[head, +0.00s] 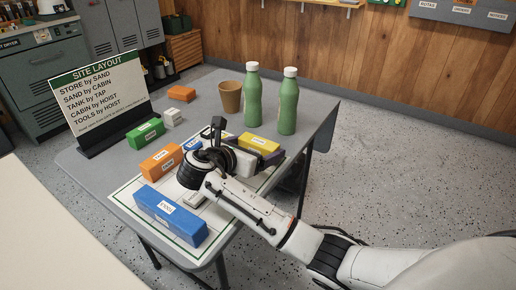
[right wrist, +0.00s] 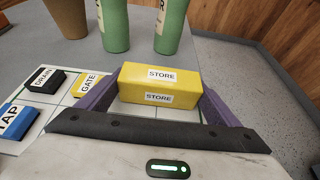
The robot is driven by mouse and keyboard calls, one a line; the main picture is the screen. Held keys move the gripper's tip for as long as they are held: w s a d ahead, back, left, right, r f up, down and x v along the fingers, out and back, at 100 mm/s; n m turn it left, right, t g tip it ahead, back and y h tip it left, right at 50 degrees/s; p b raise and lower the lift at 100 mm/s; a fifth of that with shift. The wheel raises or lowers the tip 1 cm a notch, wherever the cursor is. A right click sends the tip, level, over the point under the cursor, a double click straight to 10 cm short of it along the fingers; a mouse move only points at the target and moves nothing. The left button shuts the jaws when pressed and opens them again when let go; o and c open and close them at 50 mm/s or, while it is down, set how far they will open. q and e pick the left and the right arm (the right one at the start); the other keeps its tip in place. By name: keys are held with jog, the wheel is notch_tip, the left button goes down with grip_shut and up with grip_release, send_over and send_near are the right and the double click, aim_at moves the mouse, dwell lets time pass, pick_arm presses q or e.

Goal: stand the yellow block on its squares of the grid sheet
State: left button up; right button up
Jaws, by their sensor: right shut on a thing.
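The yellow block labelled STORE (head: 262,144) is between the purple fingers of my right gripper (head: 250,152), at the right far side of the grid sheet. The right wrist view shows the yellow block (right wrist: 158,84) lengthwise between both fingers, with two STORE labels facing me. My right gripper (right wrist: 160,100) is shut on it. I cannot tell whether the block touches the surface beneath. The grid sheet (head: 123,197) is white with a dark green border and lies on the grey table; my right arm and several blocks hide much of it. My left gripper is not in view.
A long blue block (head: 170,216) and an orange block (head: 161,162) are at the sheet's near and left parts. Small GATE (right wrist: 90,85), DRAIN (right wrist: 47,80) and TAP (right wrist: 16,121) pieces are left of the gripper. Two green bottles (head: 288,105) and a brown cup (head: 230,97) stand behind.

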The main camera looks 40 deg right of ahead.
jog(key=o, duration=0.7)
jog(key=shift+f, duration=0.15)
jog(key=o, duration=0.3)
jog(key=shift+a+r, duration=0.15)
jog(key=shift+r, duration=0.1)
jog(key=p+v, duration=0.2)
jog(key=v, duration=0.8)
jog(key=shift+s+a+r, duration=0.1)
jog(key=shift+a+r, duration=0.1)
jog(key=shift+a, duration=0.05)
jog(key=shift+s+a+r, duration=0.15)
jog(key=shift+a, duration=0.25)
